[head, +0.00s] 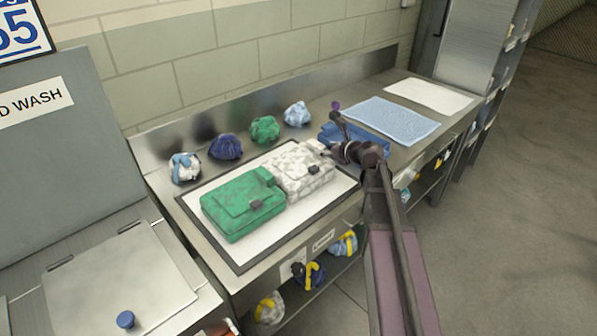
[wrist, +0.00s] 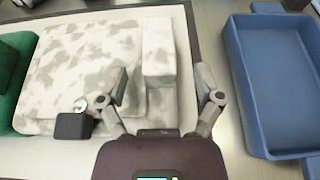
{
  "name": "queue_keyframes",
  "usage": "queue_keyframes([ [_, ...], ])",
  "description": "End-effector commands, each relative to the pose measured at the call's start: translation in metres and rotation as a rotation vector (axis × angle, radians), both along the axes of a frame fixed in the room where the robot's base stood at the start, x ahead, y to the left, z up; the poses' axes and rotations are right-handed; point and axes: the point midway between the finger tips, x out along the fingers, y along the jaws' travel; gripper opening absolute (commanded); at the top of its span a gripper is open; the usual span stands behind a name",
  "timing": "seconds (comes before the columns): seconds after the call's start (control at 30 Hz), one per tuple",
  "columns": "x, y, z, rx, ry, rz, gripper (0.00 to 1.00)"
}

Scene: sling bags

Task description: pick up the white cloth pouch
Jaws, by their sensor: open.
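The white cloth pouch, mottled with grey, lies on a white mat (head: 230,248) with a dark border. In the head view the pouch (head: 300,172) is right of a green bag (head: 243,205). In the wrist view the pouch (wrist: 85,60) has a dark buckle and a narrow raised block on its right side. My gripper (wrist: 162,72) is open and empty, with its fingers on either side of that narrow block. The left finger overlaps the pouch body in view; I cannot tell if it touches. In the head view my gripper (head: 334,151) is at the pouch's right end.
A blue tray (wrist: 275,85) stands close on the right; it also shows in the head view (head: 372,150), partly behind my arm. Several crumpled cloth bundles (head: 265,130) line the back of the counter. A blue towel (head: 392,120) and a white sheet (head: 428,95) lie farther right.

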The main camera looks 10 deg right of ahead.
Motion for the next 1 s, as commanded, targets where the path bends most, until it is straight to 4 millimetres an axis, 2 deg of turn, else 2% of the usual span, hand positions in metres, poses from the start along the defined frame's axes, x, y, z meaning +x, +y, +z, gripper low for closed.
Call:
queue_keyframes([
  [0.2,0.021,0.014,-0.009,-0.002,0.000,0.002,0.84],
  [0.4,0.034,0.023,-0.015,0.000,0.000,0.000,0.84],
  [1.0,0.034,0.025,-0.015,0.000,0.000,0.000,0.84],
])
